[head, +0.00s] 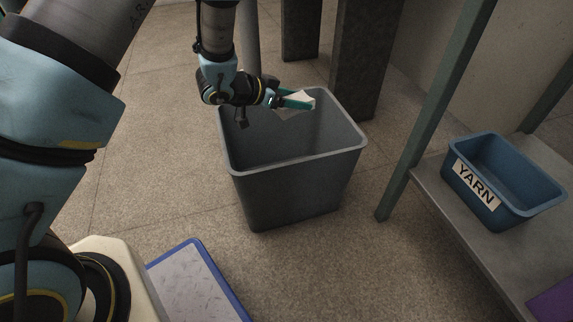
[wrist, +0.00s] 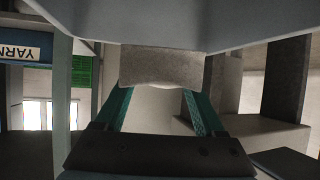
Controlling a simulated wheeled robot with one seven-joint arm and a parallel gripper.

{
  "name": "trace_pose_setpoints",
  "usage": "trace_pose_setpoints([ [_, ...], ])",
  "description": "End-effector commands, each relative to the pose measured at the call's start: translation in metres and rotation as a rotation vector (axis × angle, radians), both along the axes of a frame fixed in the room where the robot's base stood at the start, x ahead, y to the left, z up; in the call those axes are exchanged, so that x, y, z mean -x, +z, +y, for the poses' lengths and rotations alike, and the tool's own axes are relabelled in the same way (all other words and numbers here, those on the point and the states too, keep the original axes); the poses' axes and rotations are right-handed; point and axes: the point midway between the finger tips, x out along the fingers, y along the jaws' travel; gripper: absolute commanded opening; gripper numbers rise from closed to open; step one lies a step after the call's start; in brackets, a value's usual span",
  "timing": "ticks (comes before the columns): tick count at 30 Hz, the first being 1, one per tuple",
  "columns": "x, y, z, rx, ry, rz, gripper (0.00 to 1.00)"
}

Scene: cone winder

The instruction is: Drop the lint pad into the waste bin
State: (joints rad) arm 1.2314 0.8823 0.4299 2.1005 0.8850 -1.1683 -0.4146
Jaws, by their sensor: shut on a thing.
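The lint pad (head: 296,101) is a small whitish piece between the fingers of my gripper (head: 297,99) in the head view. In the wrist view the lint pad (wrist: 160,66) shows as a grey piece between the two green fingers of my gripper (wrist: 158,90). My gripper is shut on it. The waste bin (head: 290,190) is a grey, open-topped square bin standing on the floor. My gripper and the pad appear over its opening, near the far rim. The exact height over the rim is hard to tell. The bin's floor is hidden.
A blue bin labelled YARN (head: 508,182) stands on a grey shelf (head: 450,216) with green posts at the right. Dark pillars (head: 364,60) stand behind the waste bin. A blue-edged tray (head: 195,285) is at the bottom. The floor left of the waste bin is clear.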

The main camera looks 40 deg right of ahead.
Motion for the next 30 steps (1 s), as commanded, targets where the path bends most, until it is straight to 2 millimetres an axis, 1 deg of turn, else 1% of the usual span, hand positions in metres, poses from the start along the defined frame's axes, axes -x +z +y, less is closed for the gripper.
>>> trace_pose_setpoints([
  [1, 0.000, -0.008, 0.000, -0.001, 0.001, -0.001, 0.19],
  [12, 0.000, -0.050, 0.000, 0.000, 0.002, -0.001, 0.19],
  [16, -0.001, -0.055, 0.000, 0.001, 0.002, 0.000, 0.19],
  [24, -0.001, -0.054, 0.000, 0.001, 0.003, 0.000, 0.19],
  [25, -0.001, -0.054, 0.000, 0.001, 0.003, 0.000, 0.75],
  [30, -0.001, -0.054, 0.000, 0.001, 0.003, 0.000, 0.94],
])
